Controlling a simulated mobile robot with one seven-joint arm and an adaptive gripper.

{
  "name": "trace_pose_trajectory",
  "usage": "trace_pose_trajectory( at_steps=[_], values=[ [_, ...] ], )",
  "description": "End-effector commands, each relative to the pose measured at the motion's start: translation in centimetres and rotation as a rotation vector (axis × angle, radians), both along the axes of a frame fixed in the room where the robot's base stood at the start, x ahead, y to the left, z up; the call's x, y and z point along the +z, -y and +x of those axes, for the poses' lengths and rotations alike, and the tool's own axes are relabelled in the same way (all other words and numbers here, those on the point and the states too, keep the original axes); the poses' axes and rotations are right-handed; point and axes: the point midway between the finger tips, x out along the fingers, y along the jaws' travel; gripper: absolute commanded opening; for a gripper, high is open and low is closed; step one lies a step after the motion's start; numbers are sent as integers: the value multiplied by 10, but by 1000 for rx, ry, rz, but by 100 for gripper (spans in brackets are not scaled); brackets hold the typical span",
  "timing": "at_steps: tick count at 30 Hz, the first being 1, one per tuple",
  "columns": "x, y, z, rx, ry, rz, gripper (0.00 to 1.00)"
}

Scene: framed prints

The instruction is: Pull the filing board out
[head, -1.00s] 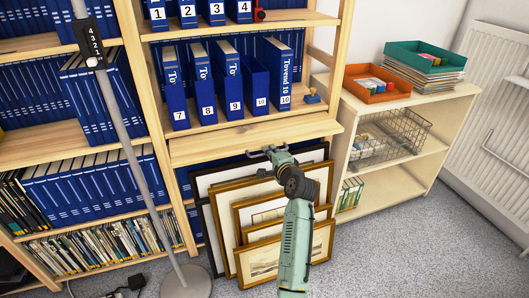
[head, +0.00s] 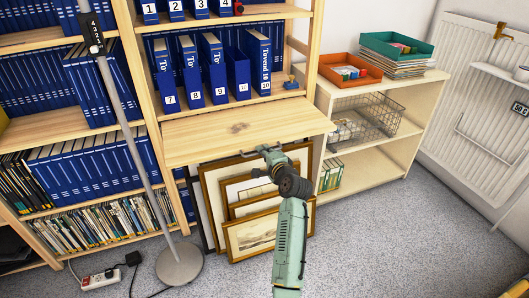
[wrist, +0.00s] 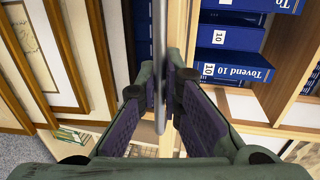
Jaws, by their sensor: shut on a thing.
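The filing board (head: 215,130) is a pale wooden panel with a dark knot. It sticks well out of the shelf unit, below the row of blue binders numbered 7 to 10. My gripper (head: 264,151) is at the middle of its front edge. In the wrist view, a grey metal bar handle (wrist: 160,50) runs between the fingers of my gripper (wrist: 162,85), which are shut on it.
Framed pictures (head: 250,235) lean below the board, close behind my arm. A lamp pole with a round base (head: 179,264) stands left of the board. A low cabinet (head: 390,155) with trays and a wire basket is at the right. Grey carpet in front is open.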

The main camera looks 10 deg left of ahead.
Motion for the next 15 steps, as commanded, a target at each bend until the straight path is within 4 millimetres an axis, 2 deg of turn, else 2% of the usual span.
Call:
trace_pose_trajectory(
  at_steps=[12,13,15],
  values=[
    [0,0,0,-1,0,0,0],
    [0,0,0,-1,1,0,9],
    [0,0,0,-1,1,0,14]
  ],
)
